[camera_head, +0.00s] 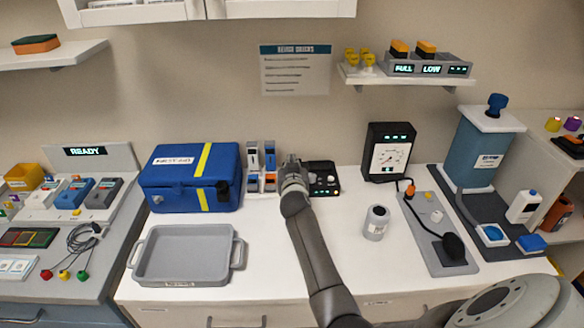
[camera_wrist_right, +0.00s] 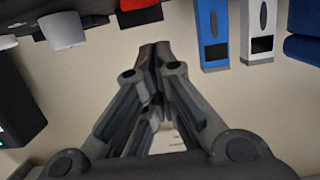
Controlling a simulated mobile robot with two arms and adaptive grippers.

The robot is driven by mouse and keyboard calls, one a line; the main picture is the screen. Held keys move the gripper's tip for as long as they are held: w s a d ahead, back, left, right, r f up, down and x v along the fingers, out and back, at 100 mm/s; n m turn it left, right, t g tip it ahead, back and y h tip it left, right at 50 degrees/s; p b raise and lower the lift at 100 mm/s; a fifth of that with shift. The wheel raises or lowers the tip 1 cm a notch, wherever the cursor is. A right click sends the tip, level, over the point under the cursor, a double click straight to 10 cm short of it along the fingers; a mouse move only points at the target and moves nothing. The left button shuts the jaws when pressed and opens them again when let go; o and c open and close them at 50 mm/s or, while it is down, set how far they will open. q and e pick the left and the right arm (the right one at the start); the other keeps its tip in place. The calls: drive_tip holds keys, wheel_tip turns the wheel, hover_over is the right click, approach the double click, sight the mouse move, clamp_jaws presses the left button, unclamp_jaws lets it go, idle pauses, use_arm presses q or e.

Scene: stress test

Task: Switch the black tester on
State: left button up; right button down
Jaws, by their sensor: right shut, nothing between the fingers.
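A low black box (camera_head: 323,177) with knobs and small green lights stands on the white counter. It looks like the black tester, though my gripper partly covers its left side. My right gripper (camera_head: 292,163) is shut and empty, at the box's left side in the head view; I cannot tell whether it touches. In the right wrist view the closed fingertips (camera_wrist_right: 155,52) point up the picture, and a dark body with a light knob (camera_wrist_right: 64,30) shows at upper left, apart from them. My left gripper is not in view.
A black gauge unit (camera_head: 388,155) with a green display stands to the right. Upright blue and white handheld devices (camera_head: 254,160) stand left of the gripper, beside a blue case (camera_head: 190,180). A grey tray (camera_head: 185,285) and a grey jar (camera_head: 375,222) are in front.

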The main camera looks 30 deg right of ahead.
use_arm(q)
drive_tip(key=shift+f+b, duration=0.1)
drive_tip(key=shift+b, duration=0.5)
use_arm(e)
drive_tip(key=s+a+r, duration=0.4)
drive_tip(key=s, duration=0.4)
drive_tip(key=shift+a+r, duration=0.4)
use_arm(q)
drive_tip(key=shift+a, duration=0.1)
